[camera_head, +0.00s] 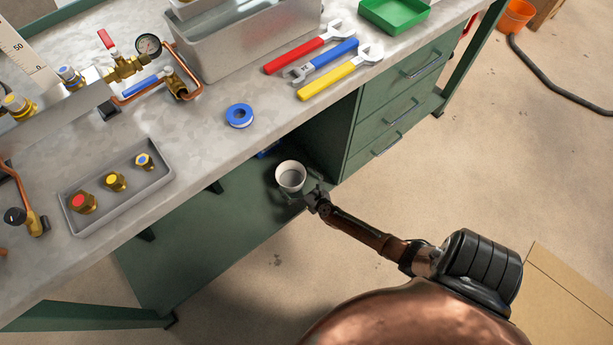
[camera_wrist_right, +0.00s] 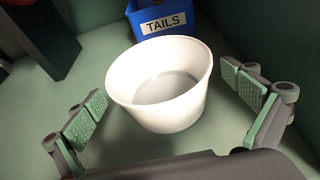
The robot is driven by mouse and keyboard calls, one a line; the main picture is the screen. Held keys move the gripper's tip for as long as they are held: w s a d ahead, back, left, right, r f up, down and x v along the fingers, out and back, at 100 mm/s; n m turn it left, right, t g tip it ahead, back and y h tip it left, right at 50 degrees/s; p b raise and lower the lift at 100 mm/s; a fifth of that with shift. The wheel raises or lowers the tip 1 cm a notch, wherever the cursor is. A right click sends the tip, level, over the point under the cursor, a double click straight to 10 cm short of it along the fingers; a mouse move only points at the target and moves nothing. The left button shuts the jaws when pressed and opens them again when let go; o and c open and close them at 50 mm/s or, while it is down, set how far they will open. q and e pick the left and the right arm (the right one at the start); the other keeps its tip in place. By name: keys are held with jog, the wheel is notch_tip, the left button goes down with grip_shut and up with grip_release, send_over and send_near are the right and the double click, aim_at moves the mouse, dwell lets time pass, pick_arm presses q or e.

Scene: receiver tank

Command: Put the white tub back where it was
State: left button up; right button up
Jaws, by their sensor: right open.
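The white tub (camera_head: 290,177) stands upright on the green lower shelf under the workbench. In the right wrist view the tub (camera_wrist_right: 160,115) looks empty and sits between the fingers. My right gripper (camera_head: 294,192) is at the tub. In the right wrist view my right gripper (camera_wrist_right: 172,112) is open, with one green finger pad on each side of the tub and a visible gap at both sides. My left gripper is not in view.
A blue bin labelled TAILS (camera_wrist_right: 163,20) stands just behind the tub on the shelf. The drawer unit (camera_head: 390,105) is to the right of the shelf space. The workbench top (camera_head: 215,150) overhangs, with a grey tray (camera_head: 75,222), blue tape roll (camera_head: 239,115) and wrenches on it.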

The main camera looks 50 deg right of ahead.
jog(key=p+v, duration=0.2)
jog(key=v, duration=0.6)
jog(key=shift+a+r, duration=0.1)
jog(key=shift+r, duration=0.1)
jog(key=shift+s+a+r, duration=0.1)
jog(key=shift+s, duration=0.45)
jog(key=s+a+r+n+g+y, duration=0.1)
jog(key=s+a+n+g+y, duration=0.4)
jog(key=s+a+n, duration=1.15)
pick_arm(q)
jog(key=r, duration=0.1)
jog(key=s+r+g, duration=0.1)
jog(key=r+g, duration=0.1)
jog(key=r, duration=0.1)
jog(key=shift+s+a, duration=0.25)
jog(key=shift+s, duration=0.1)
pick_arm(e)
jog(key=s+a+r+n+g, duration=0.2)
jog(key=s+n, duration=0.6)
jog(key=n, duration=0.3)
jog(key=s+a+r+n+g+y, duration=0.1)
jog(key=s+r+n+g, duration=0.1)
jog(key=s+n, duration=0.7)
jog(key=r+n, duration=0.1)
jog(key=n, duration=0.2)
jog(key=shift+a+r+g, duration=0.15)
jog(key=shift+a+g, duration=0.25)
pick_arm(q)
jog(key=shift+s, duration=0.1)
